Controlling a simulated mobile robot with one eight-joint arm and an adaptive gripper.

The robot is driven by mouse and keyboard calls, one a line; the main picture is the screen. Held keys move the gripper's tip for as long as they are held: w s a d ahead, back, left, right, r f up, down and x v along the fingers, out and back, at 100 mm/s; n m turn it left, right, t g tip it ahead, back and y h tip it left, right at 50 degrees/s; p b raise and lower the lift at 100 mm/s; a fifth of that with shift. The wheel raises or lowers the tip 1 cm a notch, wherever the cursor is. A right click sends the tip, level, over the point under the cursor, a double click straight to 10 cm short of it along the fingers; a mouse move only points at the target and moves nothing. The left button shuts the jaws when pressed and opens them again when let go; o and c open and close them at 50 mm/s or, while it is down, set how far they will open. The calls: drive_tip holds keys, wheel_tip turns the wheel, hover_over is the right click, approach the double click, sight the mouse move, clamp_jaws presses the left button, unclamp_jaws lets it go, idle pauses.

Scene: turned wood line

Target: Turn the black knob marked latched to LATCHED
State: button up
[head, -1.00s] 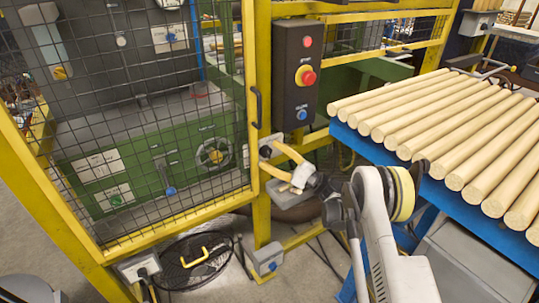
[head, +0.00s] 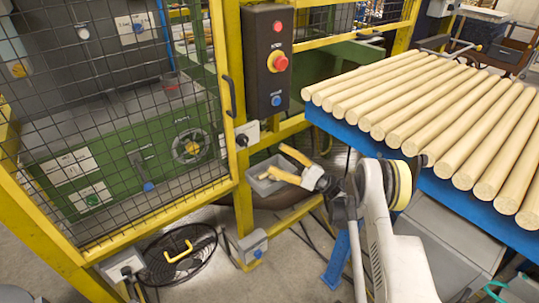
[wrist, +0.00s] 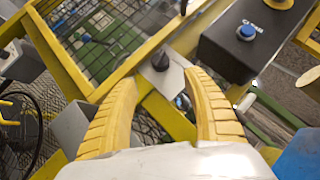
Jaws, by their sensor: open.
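A black knob (head: 243,140) sits on a pale plate on the yellow guard post, beside the mesh door. In the wrist view the black knob (wrist: 160,62) stands on a grey plate, beyond and between my fingertips; its marking cannot be read. My gripper (head: 278,160) has two yellow fingers, spread open and empty, to the right of and slightly below the knob in the head view. It also shows in the wrist view (wrist: 158,80). The fingers appear apart from the knob.
A black control box (head: 268,60) with red and blue buttons is above the knob. A door handle (head: 230,97) is close to its upper left. A grey tray (head: 262,184) is behind my gripper. A blue table (head: 440,187) with wooden rods stands right.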

sight(247, 141)
drive_tip(key=w+a+r+n+g+h, duration=0.1)
drive_tip(key=a, duration=0.2)
drive_tip(key=w+a+r+n+g+h, duration=0.1)
drive_tip(key=a+r+n, duration=0.1)
drive_tip(key=a, duration=0.1)
drive_tip(key=w+a+r+n+g+h, duration=0.1)
drive_tip(key=a+r+n, duration=0.1)
drive_tip(key=a, duration=0.2)
drive_tip(key=shift+w+r, duration=0.15)
drive_tip(key=shift+w, duration=0.15)
drive_tip(key=shift+c, duration=0.2)
drive_tip(key=c, duration=1.1)
drive_tip(key=shift+c, duration=0.2)
